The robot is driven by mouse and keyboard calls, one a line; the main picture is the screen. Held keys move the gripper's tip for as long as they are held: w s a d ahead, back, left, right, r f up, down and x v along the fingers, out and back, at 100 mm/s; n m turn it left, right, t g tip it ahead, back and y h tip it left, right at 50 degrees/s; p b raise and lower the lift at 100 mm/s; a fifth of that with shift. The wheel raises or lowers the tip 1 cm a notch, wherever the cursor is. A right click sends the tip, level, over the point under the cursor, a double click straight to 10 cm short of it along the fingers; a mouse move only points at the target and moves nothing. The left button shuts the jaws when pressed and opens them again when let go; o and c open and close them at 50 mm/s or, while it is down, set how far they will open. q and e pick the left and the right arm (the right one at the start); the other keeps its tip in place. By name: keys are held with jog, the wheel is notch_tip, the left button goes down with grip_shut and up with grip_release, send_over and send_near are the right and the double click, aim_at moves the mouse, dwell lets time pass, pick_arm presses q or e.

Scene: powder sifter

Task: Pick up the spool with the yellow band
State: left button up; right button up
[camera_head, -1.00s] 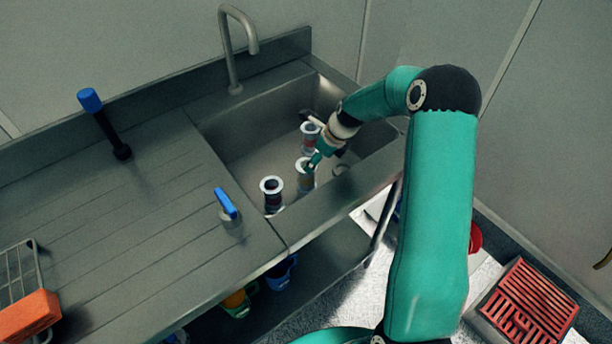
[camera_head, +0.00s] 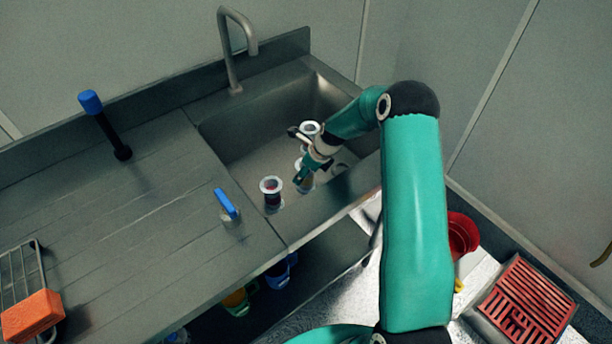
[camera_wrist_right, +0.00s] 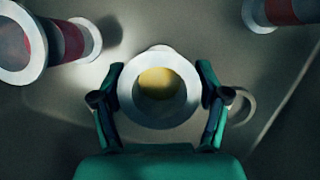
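The spool with the yellow band stands in the sink, seen from above in the right wrist view (camera_wrist_right: 158,87) as a white flange with yellow inside it. In the head view only a small part of this spool (camera_head: 307,185) shows past my right gripper (camera_head: 303,165). In the right wrist view the fingers of my right gripper (camera_wrist_right: 161,76) are apart, one on each side of the flange, very close to its edges. Whether they touch it is not clear. My left gripper is not in view.
A spool with a dark red band (camera_head: 271,194) stands left of the gripper, and another spool (camera_head: 309,128) stands behind it. The sink's front rim (camera_head: 330,205) is close to my arm. A faucet (camera_head: 232,60) rises behind the sink.

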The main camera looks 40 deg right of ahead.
jog(key=c, duration=1)
jog(key=shift+r, duration=0.15)
